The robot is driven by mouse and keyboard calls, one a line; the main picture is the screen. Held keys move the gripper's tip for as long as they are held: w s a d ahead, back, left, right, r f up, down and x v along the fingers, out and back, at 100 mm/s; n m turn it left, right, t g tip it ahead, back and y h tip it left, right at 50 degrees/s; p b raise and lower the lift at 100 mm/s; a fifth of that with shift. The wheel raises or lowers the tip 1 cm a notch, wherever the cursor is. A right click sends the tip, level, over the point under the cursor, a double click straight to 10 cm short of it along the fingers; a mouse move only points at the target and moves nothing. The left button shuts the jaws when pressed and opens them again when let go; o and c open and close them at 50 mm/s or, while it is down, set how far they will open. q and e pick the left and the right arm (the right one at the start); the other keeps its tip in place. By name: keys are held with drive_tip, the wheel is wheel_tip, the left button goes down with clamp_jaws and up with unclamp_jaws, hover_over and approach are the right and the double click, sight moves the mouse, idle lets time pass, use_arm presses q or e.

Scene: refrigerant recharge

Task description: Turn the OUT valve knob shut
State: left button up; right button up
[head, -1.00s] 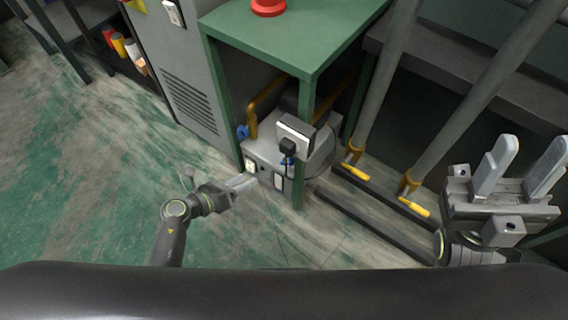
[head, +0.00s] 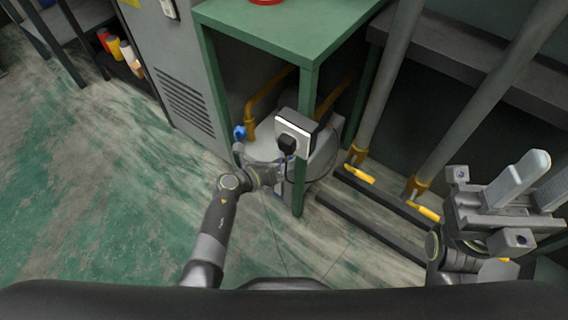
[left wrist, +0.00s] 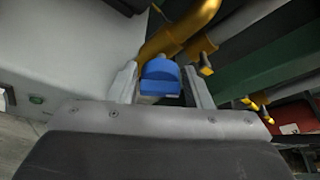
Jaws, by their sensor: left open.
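A blue valve knob (head: 240,132) sits by a yellow pipe (head: 254,118) at the left side of the grey machine under the green bench. In the left wrist view the blue knob (left wrist: 161,77) lies between the two fingers of my left gripper (left wrist: 160,88). The fingers are open, with a gap visible on the right side of the knob. In the head view my left gripper (head: 241,151) is just below the knob. No OUT label is readable. My right gripper (head: 532,185) is open and empty at the right.
The green bench (head: 285,30) and its front leg (head: 303,130) stand over the machine. A black-knobbed box (head: 293,130) is right of the blue knob. A grey cabinet (head: 175,65) stands at the left. Grey pipes with yellow handles (head: 359,174) are at the right. The left floor is clear.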

use_arm(q)
drive_tip(key=c, duration=0.7)
drive_tip(key=shift+h, duration=0.3)
drive_tip(key=shift+a+n, duration=0.1)
drive_tip(key=shift+n, duration=0.5)
drive_tip(key=shift+f+n+h, duration=0.15)
drive_tip(key=shift+n+h, duration=0.55)
drive_tip(key=shift+n, duration=0.3)
drive_tip(key=n, duration=0.1)
drive_tip(key=n+h, duration=0.1)
drive_tip(key=n, duration=0.1)
drive_tip(key=shift+w+a+f+h, duration=0.1)
drive_tip(key=shift+f+h, duration=0.1)
drive_tip(key=shift+h, duration=0.1)
drive_tip(key=shift+n+h+b, duration=0.5)
drive_tip(key=shift+n, duration=0.7)
